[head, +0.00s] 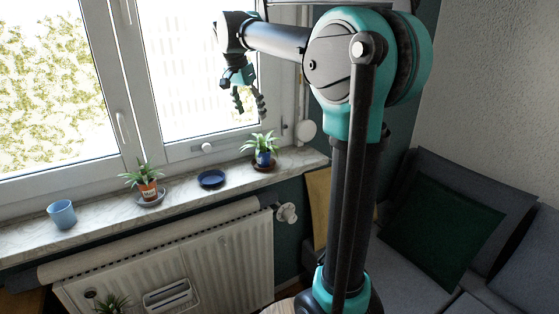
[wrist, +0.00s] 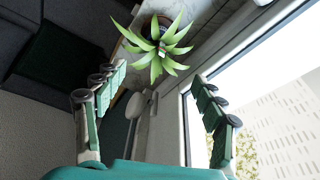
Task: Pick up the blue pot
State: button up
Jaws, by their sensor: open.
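The blue pot (head: 263,159) holds a spiky green plant and stands upright on a brown saucer at the right end of the windowsill. My gripper (head: 250,103) is open and empty, in front of the window, above the pot and apart from it. In the wrist view my gripper (wrist: 160,80) has its fingers spread wide. There the plant (wrist: 155,47) shows beyond the fingertips, near the top middle, and its leaves hide most of the pot.
The marble windowsill (head: 105,213) also bears a light blue cup (head: 62,214), an orange potted plant (head: 148,190) and an empty dark blue saucer (head: 211,179). The window frame (head: 205,148) rises close behind. A radiator (head: 200,262) is below; a sofa (head: 425,225) is right.

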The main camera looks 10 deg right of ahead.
aim_at(263, 150)
jog(key=x, duration=1.7)
jog(key=shift+d, duration=0.25)
jog(key=c, duration=1.4)
